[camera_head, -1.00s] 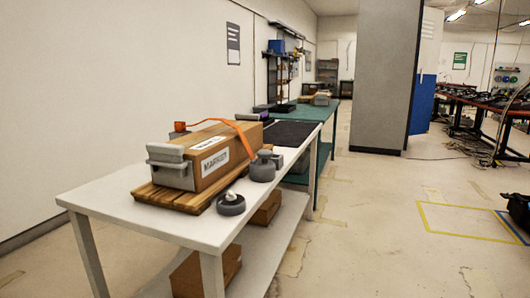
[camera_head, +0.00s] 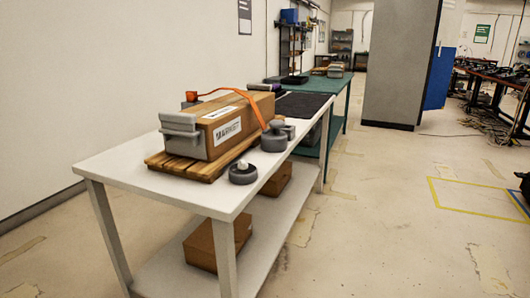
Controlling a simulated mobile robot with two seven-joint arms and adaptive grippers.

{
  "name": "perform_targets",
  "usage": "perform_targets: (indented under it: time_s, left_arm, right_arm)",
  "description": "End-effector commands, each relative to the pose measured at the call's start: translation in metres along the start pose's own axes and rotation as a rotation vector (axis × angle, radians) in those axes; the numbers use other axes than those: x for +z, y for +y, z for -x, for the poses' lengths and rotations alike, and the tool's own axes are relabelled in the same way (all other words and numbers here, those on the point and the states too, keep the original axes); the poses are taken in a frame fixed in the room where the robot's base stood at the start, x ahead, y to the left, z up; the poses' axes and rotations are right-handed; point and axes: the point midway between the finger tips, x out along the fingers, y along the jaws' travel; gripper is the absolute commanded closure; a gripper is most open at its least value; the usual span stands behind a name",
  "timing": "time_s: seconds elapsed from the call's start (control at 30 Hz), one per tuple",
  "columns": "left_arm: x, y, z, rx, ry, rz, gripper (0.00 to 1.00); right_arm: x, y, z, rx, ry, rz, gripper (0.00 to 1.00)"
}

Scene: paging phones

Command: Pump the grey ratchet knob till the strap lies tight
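A long brown box (camera_head: 245,108) with a white label lies on a slatted wooden pallet (camera_head: 222,168) on the white table. An orange strap (camera_head: 250,104) runs from an orange piece (camera_head: 192,96) behind the box, across its top and down its right side toward a grey round knob (camera_head: 273,141). The strap seems to bow above the box. A grey block (camera_head: 289,131) is beside the knob. A separate dark grey disc (camera_head: 243,173) with a small white piece on top lies on the table nearer me. Neither of my grippers shows.
A grey bracket-like piece (camera_head: 181,136) covers the box's near end. The white table (camera_head: 130,167) has bare top at its near left, and cartons (camera_head: 211,246) on its lower shelf. A green table (camera_head: 335,85) stands behind. Open floor lies to the right.

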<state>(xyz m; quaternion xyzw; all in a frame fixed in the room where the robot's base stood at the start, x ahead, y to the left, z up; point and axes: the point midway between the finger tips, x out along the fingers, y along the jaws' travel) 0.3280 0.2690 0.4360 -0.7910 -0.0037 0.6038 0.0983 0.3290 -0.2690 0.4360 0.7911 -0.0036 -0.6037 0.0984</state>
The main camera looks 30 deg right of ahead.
Motion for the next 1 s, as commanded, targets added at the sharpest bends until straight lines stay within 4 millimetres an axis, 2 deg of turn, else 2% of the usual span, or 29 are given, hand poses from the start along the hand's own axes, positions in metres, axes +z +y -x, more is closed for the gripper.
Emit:
perform_targets:
  time_s: [0.13,0.37,1.0]
  left_arm:
    - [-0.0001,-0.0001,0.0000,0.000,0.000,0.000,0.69]
    - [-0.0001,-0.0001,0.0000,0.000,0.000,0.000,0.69]
    - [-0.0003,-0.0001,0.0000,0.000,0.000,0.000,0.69]
  right_arm:
    - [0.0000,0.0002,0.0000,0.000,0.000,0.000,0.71]
    - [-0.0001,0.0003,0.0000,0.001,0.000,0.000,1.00]
    - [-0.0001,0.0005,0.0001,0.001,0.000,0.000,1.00]
